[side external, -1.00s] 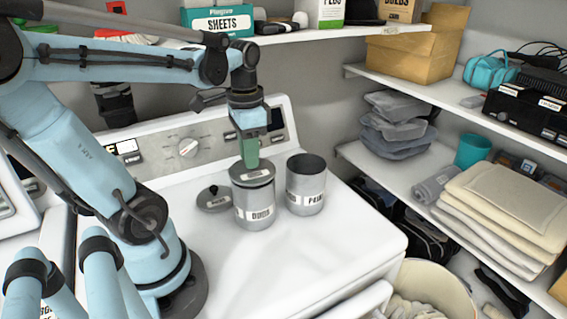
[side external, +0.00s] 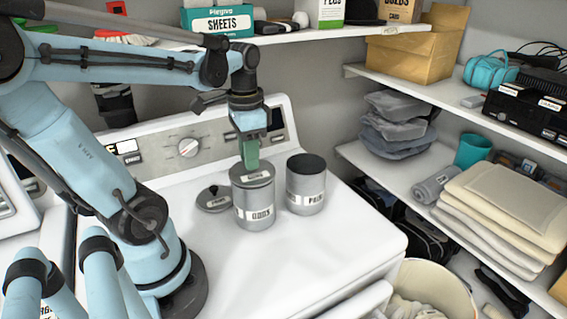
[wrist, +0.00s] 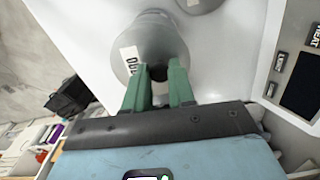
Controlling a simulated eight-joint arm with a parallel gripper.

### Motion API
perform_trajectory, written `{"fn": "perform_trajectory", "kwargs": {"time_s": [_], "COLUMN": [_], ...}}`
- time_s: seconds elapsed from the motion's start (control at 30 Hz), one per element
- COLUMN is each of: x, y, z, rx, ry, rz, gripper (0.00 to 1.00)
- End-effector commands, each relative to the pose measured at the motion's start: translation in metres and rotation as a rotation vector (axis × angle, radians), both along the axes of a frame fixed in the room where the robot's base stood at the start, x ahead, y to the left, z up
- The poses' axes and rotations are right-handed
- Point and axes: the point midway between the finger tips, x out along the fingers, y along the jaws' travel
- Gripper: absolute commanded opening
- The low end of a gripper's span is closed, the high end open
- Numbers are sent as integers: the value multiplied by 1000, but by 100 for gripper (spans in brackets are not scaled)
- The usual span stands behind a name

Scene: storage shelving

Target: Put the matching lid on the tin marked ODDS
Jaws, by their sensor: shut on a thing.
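The grey tin marked ODDS (side external: 258,212) stands upright on the white appliance top. It also shows in the wrist view (wrist: 165,30). A grey lid (side external: 252,176) with a label covers its mouth; I cannot tell whether it is fully seated. My gripper (side external: 250,162) is directly above, its green fingers shut on the lid's knob. In the wrist view, my gripper (wrist: 160,72) has its two fingertips either side of the dark knob (wrist: 176,66). A second lid (side external: 214,199) with a dark knob lies flat left of the tin.
An open grey tin (side external: 306,188), its label hard to read, stands close on the right of the ODDS tin. The appliance's control panel (side external: 190,147) rises behind. The front of the appliance top (side external: 310,245) is clear. Folded towels (side external: 505,205) lie on the right shelf.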

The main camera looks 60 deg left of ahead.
Motion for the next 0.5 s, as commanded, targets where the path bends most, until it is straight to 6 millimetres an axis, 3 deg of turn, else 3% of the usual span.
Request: {"fn": "perform_trajectory", "kwargs": {"time_s": [0.27, 0.3, 0.43, 0.5], "x": [0, 0, 0, 0], "y": [0, 0, 0, 0], "z": [0, 0, 0, 0], "rx": [0, 0, 0, 0], "ry": [0, 0, 0, 0], "rz": [0, 0, 0, 0], "gripper": [0, 30, 50, 54]}}
